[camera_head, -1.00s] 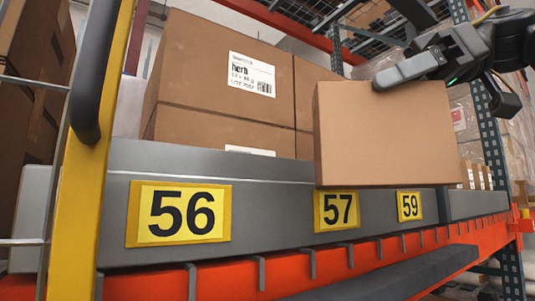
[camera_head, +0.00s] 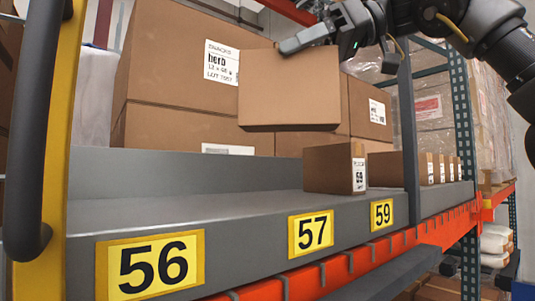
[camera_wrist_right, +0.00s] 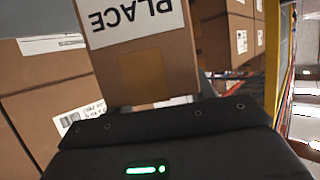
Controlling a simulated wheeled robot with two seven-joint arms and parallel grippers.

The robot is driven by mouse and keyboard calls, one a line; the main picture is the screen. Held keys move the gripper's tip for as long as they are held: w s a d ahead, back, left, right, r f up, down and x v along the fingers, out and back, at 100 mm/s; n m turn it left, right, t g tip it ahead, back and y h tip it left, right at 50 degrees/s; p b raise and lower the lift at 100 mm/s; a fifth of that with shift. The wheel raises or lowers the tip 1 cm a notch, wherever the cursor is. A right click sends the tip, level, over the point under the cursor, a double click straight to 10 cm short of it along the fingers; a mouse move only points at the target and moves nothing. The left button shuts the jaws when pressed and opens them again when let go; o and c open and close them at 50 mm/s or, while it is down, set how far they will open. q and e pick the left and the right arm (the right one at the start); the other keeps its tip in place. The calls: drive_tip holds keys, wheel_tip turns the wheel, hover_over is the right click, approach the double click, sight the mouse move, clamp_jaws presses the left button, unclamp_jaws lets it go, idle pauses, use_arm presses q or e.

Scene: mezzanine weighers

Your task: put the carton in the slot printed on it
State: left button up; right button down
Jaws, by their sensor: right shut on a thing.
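The plain brown carton (camera_head: 288,90) hangs above the grey shelf (camera_head: 195,207), in front of large stacked boxes. My right gripper (camera_head: 308,38) is shut on its top edge, its arm coming from the upper right. In the right wrist view the carton (camera_wrist_right: 157,62) shows a white label reading PLACE upside down; the rest of the print is cut off. My left gripper is not in view.
A small carton marked 59 (camera_head: 331,169) stands on the shelf, left of a dark upright post (camera_head: 408,150). Several small cartons (camera_head: 428,168) stand beyond the post. Large herb boxes (camera_head: 178,70) fill the back. A yellow post (camera_head: 40,110) with a black handle is at left.

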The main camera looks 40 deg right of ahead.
drive_tip(key=w+d+f+p, duration=0.3)
drive_tip(key=w+f, duration=0.7)
drive_tip(key=f, duration=0.2)
drive_tip(key=shift+w+d, duration=0.15)
drive_tip(key=shift+w, duration=0.05)
drive_tip(key=c, duration=0.8)
unclamp_jaws()
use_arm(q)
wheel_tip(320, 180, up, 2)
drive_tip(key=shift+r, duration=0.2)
use_arm(e)
drive_tip(key=shift+o, duration=1.4)
drive_tip(key=shift+s+d, duration=0.1)
drive_tip(key=shift+d, duration=0.1)
